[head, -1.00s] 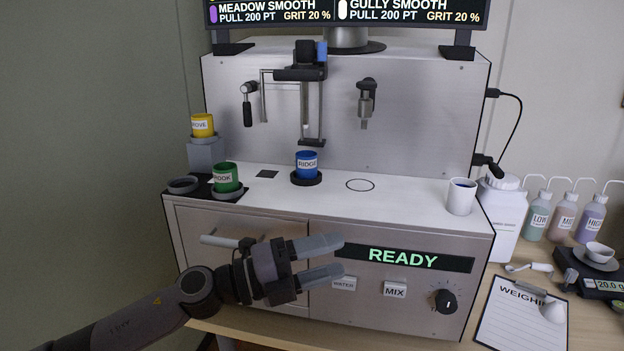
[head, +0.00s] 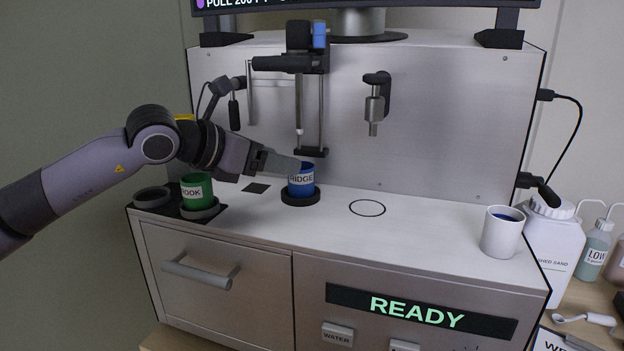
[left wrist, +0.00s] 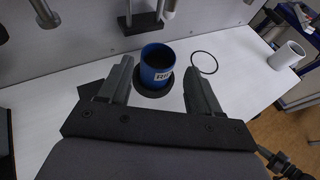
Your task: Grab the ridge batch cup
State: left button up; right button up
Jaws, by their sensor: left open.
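The ridge batch cup (head: 301,181) is blue with a white RIDGE label. It stands upright on a round black base (head: 300,197) on top of the machine. In the left wrist view the blue cup (left wrist: 157,66) stands ahead, roughly between the finger tips, with dark contents. My left gripper (head: 285,163) is open and level with the cup at its left side; in the left wrist view its two fingers (left wrist: 160,85) flank the near side of the cup. Contact cannot be told. My right gripper is not in view.
The green ROOK cup (head: 196,190) stands left of my gripper; a yellow cup is mostly hidden behind my arm. A white mug (head: 502,232) stands at the right. A press mechanism (head: 306,90) hangs above the blue cup.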

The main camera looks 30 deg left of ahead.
aim_at(301, 181)
pick_arm(q)
jog(key=shift+p+x, duration=0.4)
jog(key=shift+x, duration=0.4)
jog(key=p+x, duration=0.1)
jog(key=x, duration=0.4)
jog(key=shift+s+a+f+p, duration=0.1)
jog(key=shift+f+p, duration=0.1)
jog(key=shift+p, duration=0.1)
jog(key=c, duration=0.9)
jog(key=shift+o, duration=0.2)
jog(key=shift+s+a+r, duration=0.1)
